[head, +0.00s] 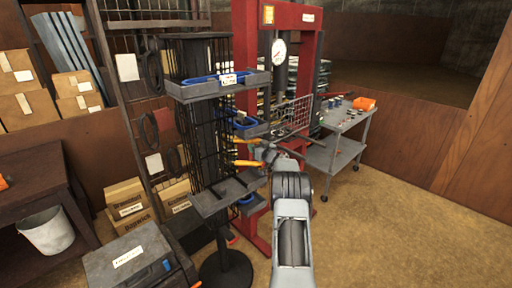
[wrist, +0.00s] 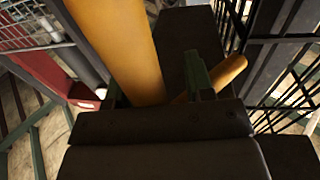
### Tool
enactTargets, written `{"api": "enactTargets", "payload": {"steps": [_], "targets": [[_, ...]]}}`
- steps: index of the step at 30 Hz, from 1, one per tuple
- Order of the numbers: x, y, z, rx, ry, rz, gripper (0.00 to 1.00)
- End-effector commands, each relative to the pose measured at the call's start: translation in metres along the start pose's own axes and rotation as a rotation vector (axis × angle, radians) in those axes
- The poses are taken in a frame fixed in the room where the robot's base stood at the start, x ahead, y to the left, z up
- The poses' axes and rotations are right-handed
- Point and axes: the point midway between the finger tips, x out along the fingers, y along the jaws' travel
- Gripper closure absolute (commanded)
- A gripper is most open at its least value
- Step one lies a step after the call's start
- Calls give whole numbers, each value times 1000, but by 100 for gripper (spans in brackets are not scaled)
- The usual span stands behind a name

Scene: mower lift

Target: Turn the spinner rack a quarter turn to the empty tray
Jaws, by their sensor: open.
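The black wire spinner rack (head: 200,110) stands upright on a round dark base (head: 226,270). Its upper grey tray (head: 215,91) holds a blue looped item, and a tray (head: 245,129) at its right side holds another. A lower grey tray (head: 212,207) looks bare apart from dark dividers. My gripper (head: 258,155) is at the rack's right side, beside two yellow-orange bars (head: 246,163). In the wrist view my gripper (wrist: 157,78) is open, and a thick yellow bar (wrist: 120,40) crosses over its left finger. I cannot tell whether it touches anything.
A red press frame (head: 244,60) stands close behind the rack. A grey cart (head: 345,140) is to the right. A grey case (head: 140,262), cartons (head: 128,210) and a white bucket (head: 47,231) stand left. The floor at the right front is clear.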

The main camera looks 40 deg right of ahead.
Motion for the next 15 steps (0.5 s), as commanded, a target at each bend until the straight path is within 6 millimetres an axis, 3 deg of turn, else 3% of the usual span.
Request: {"api": "enactTargets", "payload": {"steps": [1, 8, 15], "targets": [[0, 0, -9, -4, 15, -3, 49], [-17, 2, -7, -2, 13, 1, 49], [-62, 6, -3, -1, 11, 9, 49]]}}
